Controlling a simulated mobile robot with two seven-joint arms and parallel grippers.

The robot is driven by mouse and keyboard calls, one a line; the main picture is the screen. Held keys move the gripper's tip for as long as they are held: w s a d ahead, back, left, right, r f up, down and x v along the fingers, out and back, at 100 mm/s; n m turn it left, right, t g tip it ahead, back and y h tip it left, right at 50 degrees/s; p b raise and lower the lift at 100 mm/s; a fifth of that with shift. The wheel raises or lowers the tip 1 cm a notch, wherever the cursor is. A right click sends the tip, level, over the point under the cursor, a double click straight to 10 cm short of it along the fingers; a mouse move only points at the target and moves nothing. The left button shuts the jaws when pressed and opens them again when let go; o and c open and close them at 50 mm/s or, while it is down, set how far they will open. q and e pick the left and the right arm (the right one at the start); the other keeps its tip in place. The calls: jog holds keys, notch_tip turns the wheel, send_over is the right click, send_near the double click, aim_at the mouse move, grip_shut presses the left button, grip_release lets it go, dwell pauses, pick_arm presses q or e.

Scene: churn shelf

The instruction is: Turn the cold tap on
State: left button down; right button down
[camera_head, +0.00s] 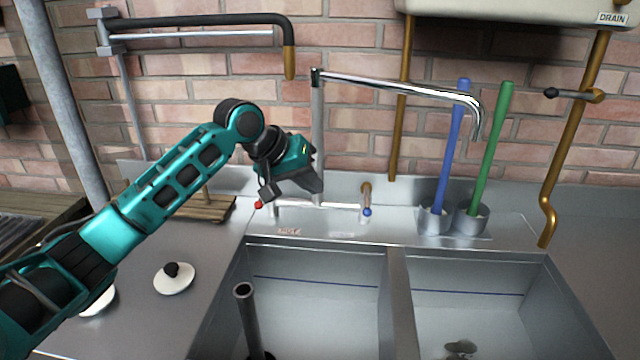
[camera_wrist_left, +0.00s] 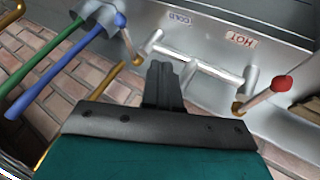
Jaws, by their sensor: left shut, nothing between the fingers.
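The cold tap's blue-tipped handle (camera_head: 367,211) stands at the right end of the mixer pipe, behind the sink. Its brass part (camera_wrist_left: 136,60) shows in the wrist view near the COLD label. The red-tipped hot tap handle (camera_head: 258,205) is at the left end; its red tip (camera_wrist_left: 283,83) is right in the wrist view. My left gripper (camera_head: 313,186) is shut and empty, above and left of the cold tap, near the spout's upright pipe. Its fingers (camera_wrist_left: 163,78) are together and apart from the cold handle. My right gripper is not in view.
A chrome swivel spout (camera_head: 400,85) reaches right over the sink. Blue (camera_head: 455,140) and green (camera_head: 495,150) handles stand in metal cups right of the cold tap. A two-basin sink (camera_head: 397,300) lies in front. A dark pipe (camera_head: 245,310) stands in the left basin.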

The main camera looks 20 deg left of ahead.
aim_at(367, 199)
pick_arm(q)
jog(key=w+d+f, duration=0.5)
jog(key=d, duration=0.1)
jog(key=shift+d+b, duration=0.3)
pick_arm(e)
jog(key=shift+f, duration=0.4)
pick_arm(q)
jog(key=shift+w, duration=0.1)
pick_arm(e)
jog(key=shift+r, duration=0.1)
pick_arm(q)
jog(key=shift+d+n+p, duration=0.2)
jog(key=shift+n+p, duration=0.2)
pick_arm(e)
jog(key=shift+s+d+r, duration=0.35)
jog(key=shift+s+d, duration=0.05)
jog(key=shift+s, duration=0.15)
